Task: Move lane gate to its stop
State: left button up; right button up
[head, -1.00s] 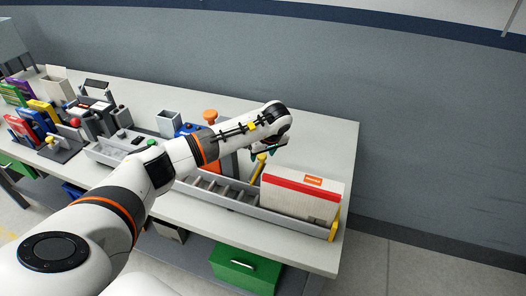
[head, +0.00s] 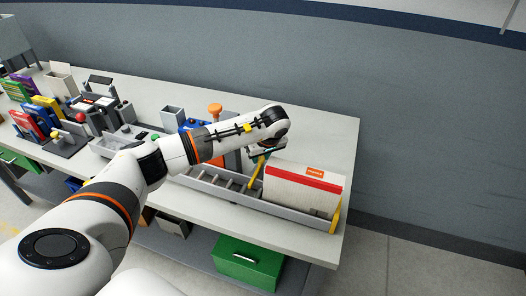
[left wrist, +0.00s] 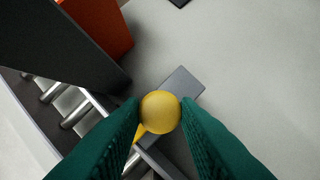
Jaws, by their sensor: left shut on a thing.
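The lane gate (head: 257,172) is a yellow upright bar in the grey roller lane (head: 212,186), just left of a white box. Its round yellow knob (left wrist: 160,112) fills the space between my fingertips in the left wrist view. My left gripper (head: 264,154) comes down over the gate's top and is shut on that knob, with a green finger pad on each side. The lane's rollers (left wrist: 75,113) show left of the knob. The gate's lower end is partly hidden. My right gripper is out of view.
The white box with a red stripe (head: 300,192) sits at the lane's right part, and a yellow end piece (head: 335,218) stands at the lane's right end. An orange block (left wrist: 104,25) stands close behind the rollers. Bare bench (head: 325,142) lies behind the box.

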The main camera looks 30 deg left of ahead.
pick_arm(q)
jog(key=shift+r, duration=0.2)
jog(key=shift+w+f, duration=0.1)
jog(key=shift+w, duration=0.15)
jog(key=o, duration=0.8)
jog(key=shift+w+a+f, duration=0.1)
jog(key=shift+w, duration=0.1)
jog(key=shift+o, duration=0.9)
jog(key=shift+s+r, duration=0.2)
jog(key=shift+r, duration=0.05)
jog(key=b+v, duration=0.3)
jog(key=v, duration=0.8)
jog(key=shift+d+r, duration=0.2)
jog(key=shift+r, duration=0.1)
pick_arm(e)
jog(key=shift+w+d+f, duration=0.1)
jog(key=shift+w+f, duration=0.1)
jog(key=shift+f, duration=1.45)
pick_arm(q)
jog(key=shift+s, duration=0.1)
